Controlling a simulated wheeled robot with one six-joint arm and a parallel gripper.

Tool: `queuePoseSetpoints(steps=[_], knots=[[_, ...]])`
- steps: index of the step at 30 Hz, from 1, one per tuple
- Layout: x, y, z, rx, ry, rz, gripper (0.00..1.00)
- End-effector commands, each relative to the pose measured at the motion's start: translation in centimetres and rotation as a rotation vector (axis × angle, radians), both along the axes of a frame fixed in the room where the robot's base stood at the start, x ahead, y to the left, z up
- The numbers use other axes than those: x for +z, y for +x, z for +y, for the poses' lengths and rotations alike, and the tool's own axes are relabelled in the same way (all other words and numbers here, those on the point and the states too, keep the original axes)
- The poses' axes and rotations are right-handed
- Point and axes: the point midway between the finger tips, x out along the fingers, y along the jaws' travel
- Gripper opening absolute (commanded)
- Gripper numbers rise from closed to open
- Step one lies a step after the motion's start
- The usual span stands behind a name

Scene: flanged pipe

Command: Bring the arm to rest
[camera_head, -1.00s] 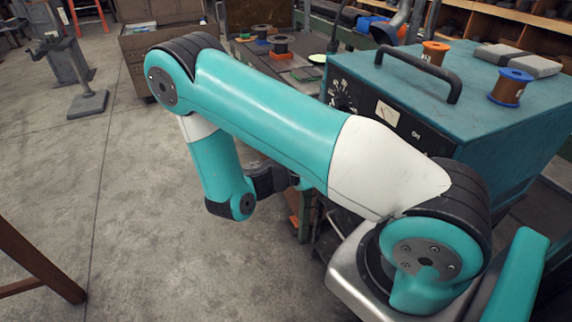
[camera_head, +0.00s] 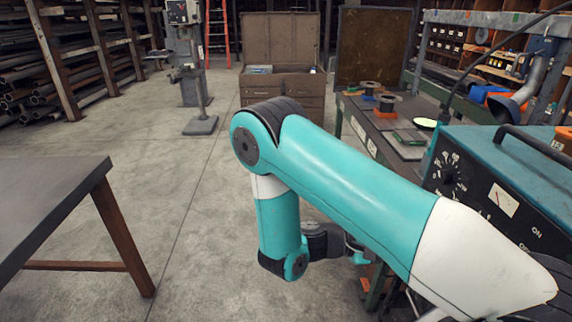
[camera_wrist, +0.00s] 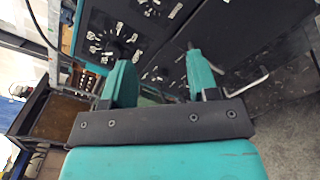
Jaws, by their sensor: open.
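My arm is folded, reaching out from the lower right of the head view and bending down at its elbow. My gripper (camera_wrist: 160,68) shows in the wrist view with its two teal fingers apart and nothing between them. In the head view only a small teal part of it shows, beyond the dark wrist, beside the workbench. Beyond the fingers in the wrist view is the dark dial panel of the teal welding machine (camera_wrist: 150,32); I cannot tell the exact gap. The welding machine (camera_head: 478,190) stands at the right in the head view.
A workbench (camera_head: 378,138) with spools runs behind the arm at the right. A dark table (camera_head: 45,195) stands at the left. A tool chest (camera_head: 281,92), a drill press (camera_head: 190,60) and pipe racks (camera_head: 75,65) stand farther back. The concrete floor between is clear.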

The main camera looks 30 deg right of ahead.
Motion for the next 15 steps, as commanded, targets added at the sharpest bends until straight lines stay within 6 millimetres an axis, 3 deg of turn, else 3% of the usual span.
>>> queuePoseSetpoints(steps=[8,11,15], knots=[[0.2,0.2,0.6,-0.028,0.112,-0.053,0.54],[0.5,0.4,1.8,-0.065,0.284,-0.128,0.54],[1.4,0.7,5.2,-0.107,0.59,-0.251,0.54]])
